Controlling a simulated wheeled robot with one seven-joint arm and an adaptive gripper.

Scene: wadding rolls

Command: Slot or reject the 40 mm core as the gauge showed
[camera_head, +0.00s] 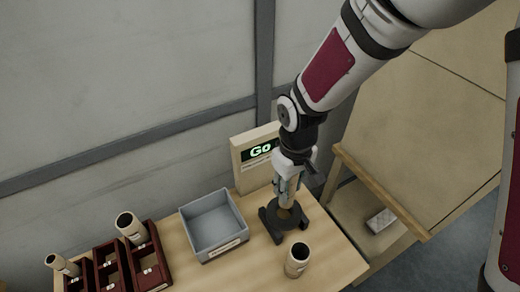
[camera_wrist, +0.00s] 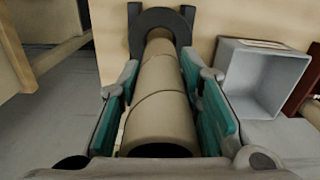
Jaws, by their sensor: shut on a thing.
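My gripper (camera_head: 288,187) is shut on a tan cardboard core (camera_wrist: 165,95), its pads on either side of it. The held core is upright, its lower end at the dark ring gauge (camera_head: 268,222); the ring also shows in the wrist view (camera_wrist: 137,35). How deep the core sits in the ring is hidden. The gauge's display panel (camera_head: 246,168) reads "Go" in green. A dark red rack (camera_head: 152,262) with labelled compartments stands at lower left, with one core (camera_head: 132,230) upright in it and another core (camera_head: 64,266) tilted at its left. No size marking is legible.
An open grey bin (camera_head: 236,216) with a front label stands between rack and gauge and looks empty. A loose core (camera_head: 297,260) stands at the table's front, near the ring. The wall is close behind; a wooden bench (camera_head: 430,130) is at right.

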